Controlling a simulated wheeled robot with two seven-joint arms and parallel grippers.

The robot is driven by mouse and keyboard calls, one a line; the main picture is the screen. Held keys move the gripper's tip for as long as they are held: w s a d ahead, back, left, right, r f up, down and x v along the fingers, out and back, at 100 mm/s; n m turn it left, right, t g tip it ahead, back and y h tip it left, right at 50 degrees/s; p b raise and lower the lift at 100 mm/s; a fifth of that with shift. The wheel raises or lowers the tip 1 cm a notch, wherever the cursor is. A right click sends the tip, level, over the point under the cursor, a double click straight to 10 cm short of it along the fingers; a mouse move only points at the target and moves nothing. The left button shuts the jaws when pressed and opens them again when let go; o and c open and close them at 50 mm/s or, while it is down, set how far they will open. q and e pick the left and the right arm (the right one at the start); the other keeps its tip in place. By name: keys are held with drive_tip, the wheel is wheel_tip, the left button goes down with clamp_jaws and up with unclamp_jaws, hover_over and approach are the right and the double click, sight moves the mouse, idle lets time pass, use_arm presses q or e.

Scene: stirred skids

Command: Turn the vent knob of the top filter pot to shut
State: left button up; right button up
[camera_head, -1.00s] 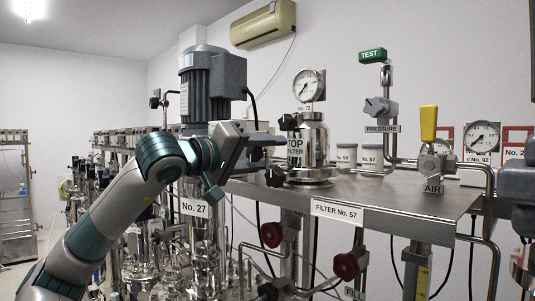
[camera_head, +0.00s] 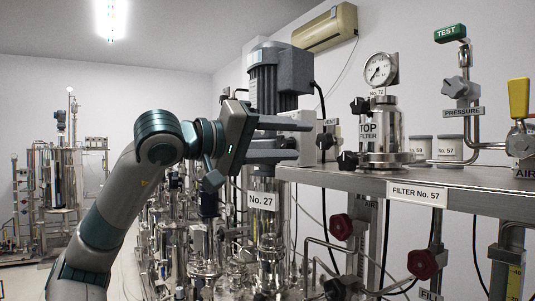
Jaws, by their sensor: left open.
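The top filter pot (camera_head: 382,128) is a shiny steel vessel labelled TOP FILTER, standing on the steel shelf with a round gauge (camera_head: 379,70) above it. A small VENT label (camera_head: 330,122) is left of the pot, with a black knob (camera_head: 326,140) just below it. Other black knobs sit at the pot's upper left (camera_head: 359,105) and lower left (camera_head: 347,160). My left gripper (camera_head: 291,140) is open and empty, its two fingers one above the other, pointing right toward the vent knob. The tips appear short of the knob; depth is unclear. My right gripper is out of view.
The steel shelf (camera_head: 460,178) runs right from below the fingers. A grey motor (camera_head: 277,80) stands behind my gripper. Two jars (camera_head: 449,148), a pressure valve (camera_head: 458,88) and a yellow-handled air valve (camera_head: 519,98) are to the right. Red knobs (camera_head: 341,227) are below the shelf.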

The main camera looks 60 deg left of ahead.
use_arm(q)
drive_tip(key=s+b, duration=0.1)
drive_tip(key=s, duration=0.4)
drive_tip(key=shift+a, duration=0.2)
idle(1.2)
